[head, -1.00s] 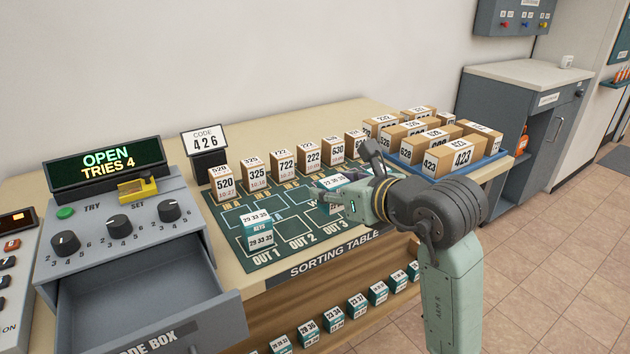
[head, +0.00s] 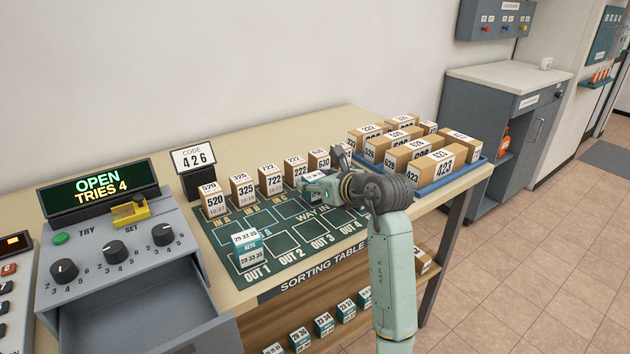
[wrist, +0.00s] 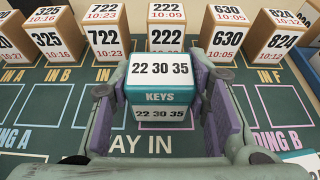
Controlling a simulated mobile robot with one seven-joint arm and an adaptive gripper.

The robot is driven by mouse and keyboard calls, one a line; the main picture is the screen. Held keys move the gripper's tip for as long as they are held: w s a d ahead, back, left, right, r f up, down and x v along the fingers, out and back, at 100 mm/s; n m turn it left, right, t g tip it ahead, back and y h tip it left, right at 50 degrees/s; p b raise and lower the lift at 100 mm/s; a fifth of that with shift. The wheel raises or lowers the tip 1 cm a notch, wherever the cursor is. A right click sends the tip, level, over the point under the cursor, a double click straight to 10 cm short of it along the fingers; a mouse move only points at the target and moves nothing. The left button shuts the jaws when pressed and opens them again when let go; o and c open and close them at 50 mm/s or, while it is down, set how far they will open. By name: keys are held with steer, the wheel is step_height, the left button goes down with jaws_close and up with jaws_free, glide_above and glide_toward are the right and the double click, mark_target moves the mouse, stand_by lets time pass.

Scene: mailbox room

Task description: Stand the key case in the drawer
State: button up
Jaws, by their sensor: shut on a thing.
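A teal and white key case marked "22 30 35" (wrist: 160,85) is between the purple-lined fingers of my gripper (wrist: 162,105) in the wrist view. In the head view, my gripper (head: 325,180) is over the sorting mat's far part, and it largely hides the held case. A second key case marked "29 33 35" (head: 247,247) stands on the mat near OUT 1. The grey code box drawer (head: 190,328) is pulled open at the lower left, apart from my gripper. The part of its inside in view is bare.
Several numbered brown boxes (head: 242,188) stand in a row behind the mat, just beyond my gripper. A blue tray (head: 462,170) with more boxes is at the right. Part of another white-topped case (wrist: 302,162) shows in the wrist view's lower right corner. More cases stand below the table.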

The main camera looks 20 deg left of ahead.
steer(key=shift+f, duration=0.3)
steer(key=shift+f, duration=0.15)
steer(key=shift+f, duration=0.15)
steer(key=o, duration=0.9)
